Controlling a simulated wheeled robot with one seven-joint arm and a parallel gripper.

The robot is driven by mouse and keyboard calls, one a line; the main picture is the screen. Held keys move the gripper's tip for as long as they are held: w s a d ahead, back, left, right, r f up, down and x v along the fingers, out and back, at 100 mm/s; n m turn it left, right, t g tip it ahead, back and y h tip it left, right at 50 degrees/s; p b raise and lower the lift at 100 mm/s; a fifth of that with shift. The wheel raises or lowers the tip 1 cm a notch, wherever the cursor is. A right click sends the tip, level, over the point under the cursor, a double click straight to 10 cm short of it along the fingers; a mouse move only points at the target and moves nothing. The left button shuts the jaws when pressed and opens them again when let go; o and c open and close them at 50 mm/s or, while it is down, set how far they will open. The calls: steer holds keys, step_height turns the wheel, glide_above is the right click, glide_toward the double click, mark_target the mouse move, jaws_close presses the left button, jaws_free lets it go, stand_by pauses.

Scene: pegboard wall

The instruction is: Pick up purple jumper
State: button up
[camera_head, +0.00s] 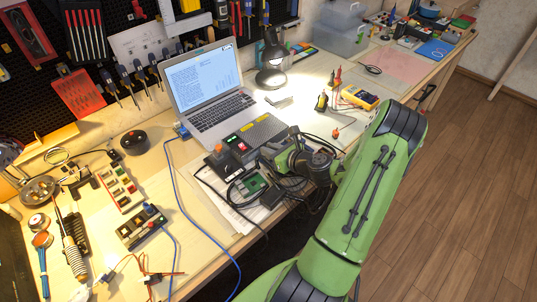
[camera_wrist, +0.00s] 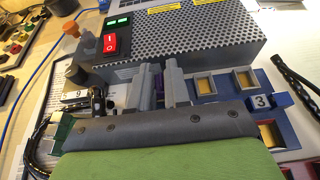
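A small purple piece, which looks like the purple jumper (camera_wrist: 157,80), shows in the narrow gap between the two grey fingers of my gripper (camera_wrist: 160,70) in the wrist view. Most of it is hidden by the fingers. The fingers stand close together but apart, and I cannot tell whether they press on the piece. In the head view my gripper is low over the bench beside a grey box, largely hidden by my arm, and I cannot make out the jumper there.
The grey perforated box (camera_wrist: 200,38) with a red switch (camera_wrist: 110,43) stands just beyond my fingers. A blue block marked 3 (camera_wrist: 262,101) lies right of them. Black cables (camera_head: 240,190) lie around my gripper. A laptop (camera_head: 215,95) and lamp (camera_head: 272,62) stand behind.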

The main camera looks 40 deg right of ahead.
jaws_close()
